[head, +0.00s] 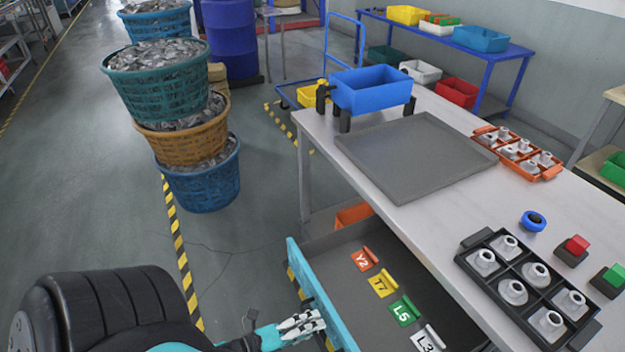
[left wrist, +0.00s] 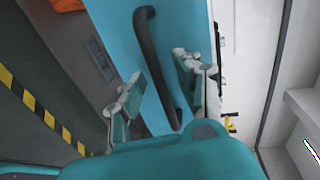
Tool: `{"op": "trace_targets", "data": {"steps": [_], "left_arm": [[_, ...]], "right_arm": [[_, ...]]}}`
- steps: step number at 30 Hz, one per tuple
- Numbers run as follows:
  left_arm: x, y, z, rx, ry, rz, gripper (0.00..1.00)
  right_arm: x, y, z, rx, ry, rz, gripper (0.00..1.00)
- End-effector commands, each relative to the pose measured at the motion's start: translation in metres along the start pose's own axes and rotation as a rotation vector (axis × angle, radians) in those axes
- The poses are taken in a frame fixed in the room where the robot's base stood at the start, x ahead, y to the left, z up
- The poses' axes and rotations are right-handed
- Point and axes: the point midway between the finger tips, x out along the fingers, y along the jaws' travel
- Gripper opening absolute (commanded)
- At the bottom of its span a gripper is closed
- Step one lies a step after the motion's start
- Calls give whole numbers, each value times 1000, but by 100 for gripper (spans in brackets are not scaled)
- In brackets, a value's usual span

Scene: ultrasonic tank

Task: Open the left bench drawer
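The left bench drawer (head: 292,252) stands pulled out from under the bench, its inside open to view in the head view. Its teal front panel (left wrist: 112,28) fills much of the left wrist view and bears a dark bar handle (left wrist: 150,55). My left gripper (head: 303,325) is at the drawer front in the head view. In the left wrist view its two fingers (left wrist: 158,85) are spread, one on each side of the handle, with gaps visible between them and the bar. The lower end of the handle is close to the gripper body. My right gripper is not in view.
Colored tags (head: 383,284) lie in the drawer. The bench (head: 440,228) carries a blue tank (head: 372,90), a grey mat (head: 415,155), part trays (head: 525,285) and buttons. Stacked baskets (head: 205,180) stand on the floor at left, with clear floor between them and the drawer.

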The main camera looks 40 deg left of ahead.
Motion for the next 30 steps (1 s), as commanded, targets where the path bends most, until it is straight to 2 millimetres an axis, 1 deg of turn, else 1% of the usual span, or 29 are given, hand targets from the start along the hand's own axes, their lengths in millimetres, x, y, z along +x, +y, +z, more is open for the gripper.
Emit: {"op": "trace_targets", "data": {"steps": [5, 9, 12, 15, 18, 21, 30], "left_arm": [[-34, 2, 0, -2, -2, 7, 34], [-65, 1, -1, -2, -2, 6, 34], [-84, 1, 0, -2, -2, 5, 34], [-99, 1, 0, -1, -1, 4, 34], [-108, 1, 0, -1, -1, 3, 34], [-113, 0, 0, 0, -1, 1, 34], [-113, 0, 0, 0, -1, 1, 34]], "right_arm": [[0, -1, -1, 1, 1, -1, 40], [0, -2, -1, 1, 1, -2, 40], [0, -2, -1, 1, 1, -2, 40], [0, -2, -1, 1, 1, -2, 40], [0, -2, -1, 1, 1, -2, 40], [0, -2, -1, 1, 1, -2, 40], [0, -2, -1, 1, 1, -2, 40]]}}
